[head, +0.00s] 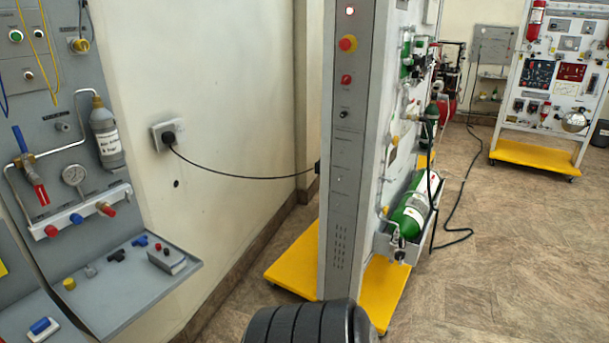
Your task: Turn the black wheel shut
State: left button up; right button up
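No black wheel can be clearly made out in the head view. A green gas cylinder (411,213) with a white label lies tilted in a grey cradle at the foot of the tall panel. Its valve end (399,243) points down toward me, and fittings there are too small to tell apart.
The grey trainer panel (347,180) stands edge-on on a yellow base (300,262). A black cable (235,177) runs from a wall socket to it. A grey bench panel (125,290) is at left. Another trainer (556,80) stands back right. Floor (490,250) at right is clear.

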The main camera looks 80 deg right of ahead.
aim_at(400, 255)
jog(key=z, duration=2.8)
